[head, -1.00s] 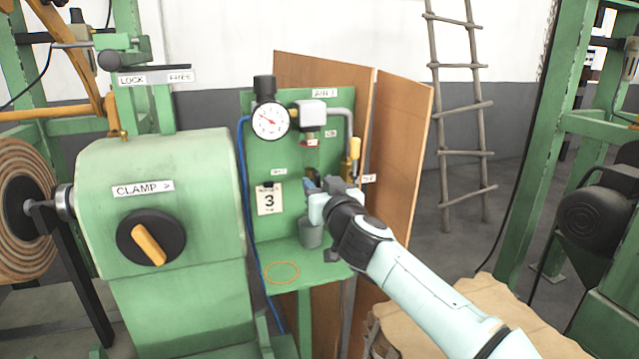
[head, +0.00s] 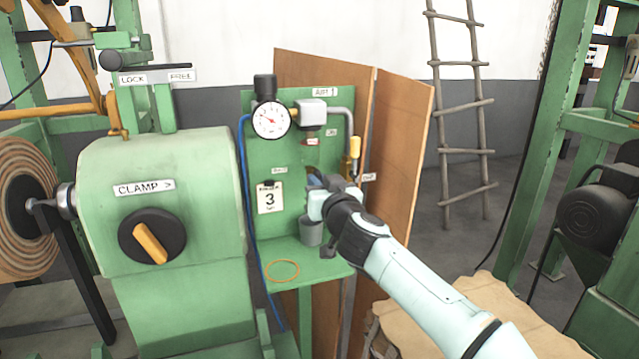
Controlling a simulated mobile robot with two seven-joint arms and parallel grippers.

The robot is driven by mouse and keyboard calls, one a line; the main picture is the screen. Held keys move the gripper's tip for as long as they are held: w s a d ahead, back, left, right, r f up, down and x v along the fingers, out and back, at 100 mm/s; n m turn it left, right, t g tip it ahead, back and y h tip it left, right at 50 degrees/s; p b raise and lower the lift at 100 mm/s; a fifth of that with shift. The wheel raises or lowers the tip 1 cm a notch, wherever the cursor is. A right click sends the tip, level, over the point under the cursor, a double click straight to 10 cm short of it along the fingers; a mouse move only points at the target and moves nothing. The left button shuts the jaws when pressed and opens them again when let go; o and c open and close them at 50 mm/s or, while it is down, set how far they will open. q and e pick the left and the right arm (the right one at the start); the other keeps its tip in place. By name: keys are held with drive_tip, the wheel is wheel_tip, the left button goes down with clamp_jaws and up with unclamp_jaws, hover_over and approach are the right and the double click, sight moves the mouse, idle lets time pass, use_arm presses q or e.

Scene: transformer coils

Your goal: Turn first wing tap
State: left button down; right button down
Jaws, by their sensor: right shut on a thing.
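The green air panel (head: 262,152) stands in the middle of the head view. My right gripper (head: 319,184) is at the lower middle of this panel, above its small shelf. It is shut on the wing tap (head: 313,181), of which only a small blue bit shows; the gripper hides the rest. The angle of the tap's wings cannot be told. My left gripper is not in view.
A grey cup (head: 310,233) is just below my right gripper. A pressure gauge (head: 270,120) and a tag with a 3 (head: 269,198) are on the panel. An orange ring (head: 282,271) marks the shelf. The clamp housing (head: 200,190) stands left; a brown board (head: 405,165) stands right.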

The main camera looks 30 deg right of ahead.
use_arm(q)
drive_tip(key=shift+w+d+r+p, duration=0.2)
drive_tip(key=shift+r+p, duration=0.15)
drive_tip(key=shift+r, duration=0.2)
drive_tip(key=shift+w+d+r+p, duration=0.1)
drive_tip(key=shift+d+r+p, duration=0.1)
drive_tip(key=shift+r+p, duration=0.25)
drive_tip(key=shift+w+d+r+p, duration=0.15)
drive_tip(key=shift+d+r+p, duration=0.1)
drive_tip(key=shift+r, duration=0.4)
use_arm(e)
drive_tip(key=shift+s+d+f+m, duration=0.1)
drive_tip(key=shift+m, duration=2.75)
drive_tip(key=shift+w+d+f+m, duration=0.1)
drive_tip(key=shift+m, duration=2.8)
drive_tip(key=shift+s+d+f+m, duration=0.1)
drive_tip(key=shift+m, duration=2.75)
drive_tip(key=c, duration=1.1)
unclamp_jaws()
drive_tip(key=shift+c, duration=0.2)
